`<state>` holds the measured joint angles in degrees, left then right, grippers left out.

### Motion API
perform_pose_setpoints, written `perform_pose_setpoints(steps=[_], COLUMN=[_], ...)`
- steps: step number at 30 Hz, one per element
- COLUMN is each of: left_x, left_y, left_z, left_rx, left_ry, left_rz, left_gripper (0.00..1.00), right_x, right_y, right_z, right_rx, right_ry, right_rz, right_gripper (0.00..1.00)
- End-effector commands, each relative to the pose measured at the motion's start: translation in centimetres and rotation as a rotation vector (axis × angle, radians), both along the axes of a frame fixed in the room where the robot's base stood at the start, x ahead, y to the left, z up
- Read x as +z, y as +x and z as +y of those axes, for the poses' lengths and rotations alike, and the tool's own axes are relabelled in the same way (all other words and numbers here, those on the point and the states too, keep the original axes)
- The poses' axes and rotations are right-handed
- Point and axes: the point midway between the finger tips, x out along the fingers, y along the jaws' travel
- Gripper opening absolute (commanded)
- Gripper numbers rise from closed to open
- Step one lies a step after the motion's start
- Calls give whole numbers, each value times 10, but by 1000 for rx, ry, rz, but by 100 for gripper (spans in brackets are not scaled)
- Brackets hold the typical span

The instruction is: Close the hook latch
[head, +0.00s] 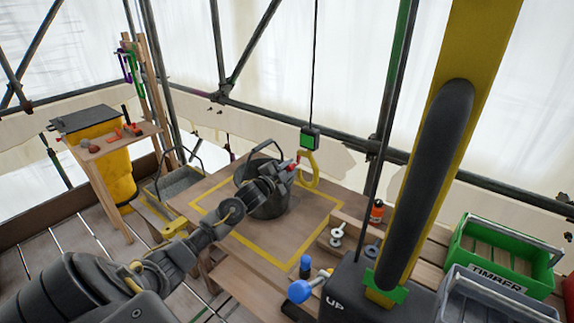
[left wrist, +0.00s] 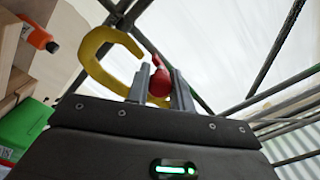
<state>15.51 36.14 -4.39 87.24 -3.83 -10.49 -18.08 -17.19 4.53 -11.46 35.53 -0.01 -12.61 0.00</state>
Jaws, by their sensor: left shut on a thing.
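The yellow hook (head: 309,175) hangs from a dark cable below a small black and green block (head: 310,138), above the wooden table. Its curved body also shows in the left wrist view (left wrist: 95,52). The red latch (left wrist: 159,78) is between the two grey fingers of my left gripper (left wrist: 160,88), which is shut on it. In the head view my left gripper (head: 284,176) reaches the hook's left side, over the bucket. The fingers hide part of the latch, and I cannot tell whether its tip touches the hook. My right gripper is not in view.
A dark bucket (head: 268,208) with a raised handle stands on the table (head: 222,238) inside a yellow outline, under my left wrist. A large yellow post (head: 459,50) with a black handle blocks the right. A green crate (head: 505,252) and grey crate (head: 488,297) stand beyond it.

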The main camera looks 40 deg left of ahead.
Motion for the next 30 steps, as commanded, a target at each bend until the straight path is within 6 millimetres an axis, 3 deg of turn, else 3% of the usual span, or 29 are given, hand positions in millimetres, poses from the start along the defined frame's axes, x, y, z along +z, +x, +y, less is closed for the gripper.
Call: perform_pose_setpoints(steps=[10,28,29,30], left_x=[0,-1,-1,-1], left_y=[0,0,0,0], left_z=[-7,-8,-8,-8], left_rx=[0,-1,-1,-1], left_ry=[-155,-188,-188,-188], left_rz=[-3,-4,-4,-4], left_gripper=[0,0,27,32], right_x=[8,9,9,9], right_y=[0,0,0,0], right_z=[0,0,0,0], right_rx=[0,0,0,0], right_ry=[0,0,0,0], right_rz=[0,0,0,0], right_gripper=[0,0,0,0])
